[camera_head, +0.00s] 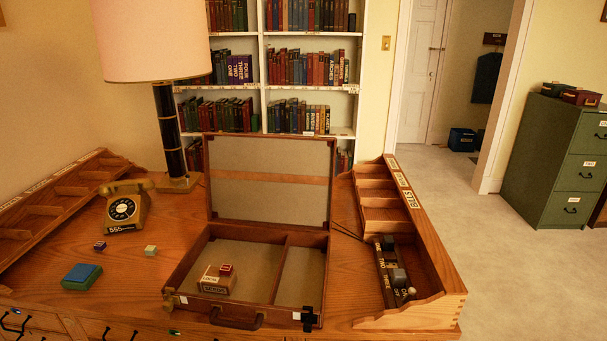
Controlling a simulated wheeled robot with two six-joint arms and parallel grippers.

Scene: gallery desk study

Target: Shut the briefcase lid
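The wooden briefcase stands open on the desk, its base (237,240) toward me and its handle (236,318) at the front edge. Its lid (270,165) stands upright at the back, showing a grey-beige lining with a wooden strip across. A divider splits the base into a wide left and a narrow right compartment. A small labelled wooden box (215,281) with a red cube (226,269) on it sits in the left compartment. The right compartment looks empty. I cannot make out either of my grippers in this view.
A small black cross-shaped piece (308,319) shows at the briefcase's front right corner; I cannot tell what it is. A lamp (172,130), a telephone (125,207) and a blue-green block (82,276) are left. A wooden organizer (428,250) stands close on the right.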

